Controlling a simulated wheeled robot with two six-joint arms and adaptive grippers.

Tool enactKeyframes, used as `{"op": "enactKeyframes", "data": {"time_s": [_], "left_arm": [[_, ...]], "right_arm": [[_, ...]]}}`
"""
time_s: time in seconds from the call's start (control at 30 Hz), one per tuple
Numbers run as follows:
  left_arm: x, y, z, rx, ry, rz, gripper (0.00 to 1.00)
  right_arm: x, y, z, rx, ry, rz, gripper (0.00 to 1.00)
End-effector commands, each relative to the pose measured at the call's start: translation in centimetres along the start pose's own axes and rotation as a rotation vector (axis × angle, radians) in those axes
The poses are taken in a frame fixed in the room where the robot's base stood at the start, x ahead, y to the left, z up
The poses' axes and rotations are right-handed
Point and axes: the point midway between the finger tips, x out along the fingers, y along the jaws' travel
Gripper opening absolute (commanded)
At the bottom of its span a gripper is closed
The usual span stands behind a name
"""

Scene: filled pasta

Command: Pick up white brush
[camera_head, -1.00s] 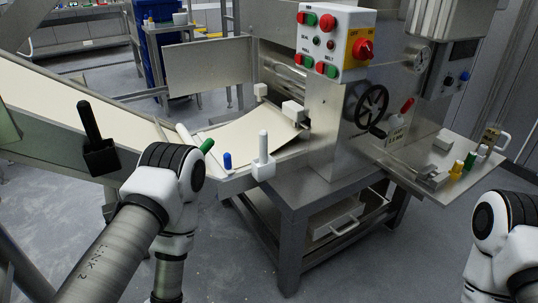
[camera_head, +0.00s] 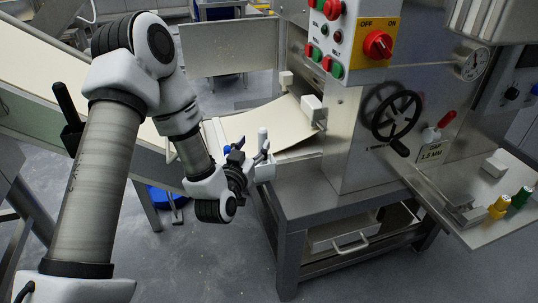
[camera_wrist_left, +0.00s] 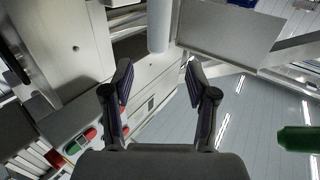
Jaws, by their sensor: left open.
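The white brush stands upright at the near edge of the machine's sheet table. Its handle (camera_head: 262,138) rises above a white block-like base (camera_head: 265,172). My left gripper (camera_head: 250,157) is open and close beside the brush, at about the height of its handle. In the left wrist view the white handle (camera_wrist_left: 159,26) hangs from the top edge, just beyond the gap between my open fingertips (camera_wrist_left: 158,70). The fingers do not appear closed around it. The brush's base does not show in that view. My right gripper is not in view.
A blue piece (camera_head: 227,150) is close to my gripper. A green handle (camera_wrist_left: 297,139) shows in the wrist view. The machine with its handwheel (camera_head: 396,112) stands to the right.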

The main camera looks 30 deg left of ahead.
Motion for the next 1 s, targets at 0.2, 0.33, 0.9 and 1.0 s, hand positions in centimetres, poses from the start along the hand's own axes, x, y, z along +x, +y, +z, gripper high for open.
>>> {"op": "enactKeyframes", "data": {"time_s": [0.2,0.33,0.9,1.0], "left_arm": [[3.1,0.1,0.0,0.002,0.001,0.002,0.58],[5.5,0.0,0.1,0.003,0.0,0.001,0.58],[7.0,0.1,0.1,0.001,-0.003,0.002,0.0],[7.0,0.1,0.1,0.001,-0.003,0.002,0.0]], "right_arm": [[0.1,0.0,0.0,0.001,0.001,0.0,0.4],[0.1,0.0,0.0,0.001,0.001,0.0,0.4],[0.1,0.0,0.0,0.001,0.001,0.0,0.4],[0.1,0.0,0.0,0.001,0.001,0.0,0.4]]}}
